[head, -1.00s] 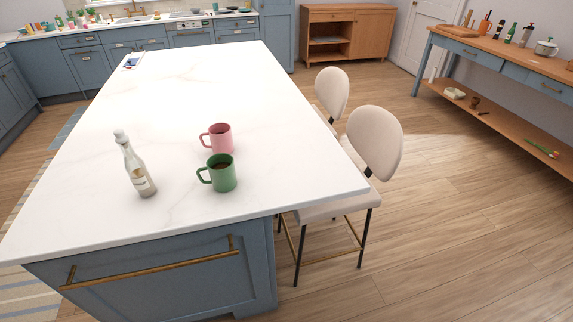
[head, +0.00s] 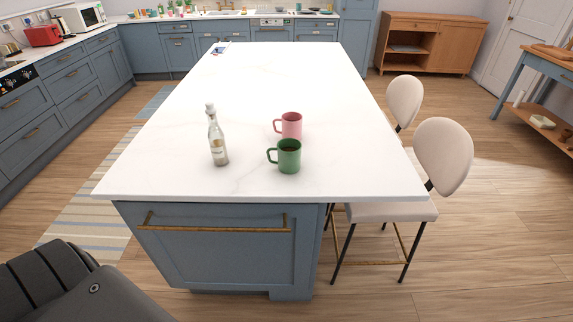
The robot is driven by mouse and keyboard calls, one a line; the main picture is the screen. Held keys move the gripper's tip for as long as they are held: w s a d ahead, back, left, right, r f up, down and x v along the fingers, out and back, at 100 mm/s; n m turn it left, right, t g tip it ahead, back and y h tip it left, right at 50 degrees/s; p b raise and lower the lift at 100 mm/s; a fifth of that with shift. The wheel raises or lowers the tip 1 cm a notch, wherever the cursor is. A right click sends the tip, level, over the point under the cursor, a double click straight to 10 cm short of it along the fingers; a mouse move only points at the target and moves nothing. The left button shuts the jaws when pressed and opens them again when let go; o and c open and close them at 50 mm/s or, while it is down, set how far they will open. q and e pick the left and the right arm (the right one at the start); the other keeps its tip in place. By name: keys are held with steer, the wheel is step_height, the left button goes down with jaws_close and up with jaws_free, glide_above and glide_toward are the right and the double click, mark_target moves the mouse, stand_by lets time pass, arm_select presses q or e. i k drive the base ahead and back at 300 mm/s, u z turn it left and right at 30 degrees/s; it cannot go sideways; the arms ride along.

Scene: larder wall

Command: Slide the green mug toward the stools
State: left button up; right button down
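The green mug (head: 289,157) stands upright on the white island top (head: 230,185), near its front edge, with its handle to the left and something dark inside. A pink mug (head: 291,124) stands just behind it. Two cream stools stand along the island's right side, the nearer one (head: 443,157) and the farther one (head: 404,102). Neither of my grippers is in view. A dark part of my own body shows at the lower left.
A clear bottle with a pale label (head: 217,140) stands left of the mugs. The island top is clear between the green mug and its right edge. A striped rug (head: 90,215) lies on the floor at the left.

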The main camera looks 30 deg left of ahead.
mark_target(289, 149)
steer(key=k, duration=0.8)
steer(key=u, duration=1.6)
steer(key=i, duration=0.5)
steer(key=u, duration=0.05)
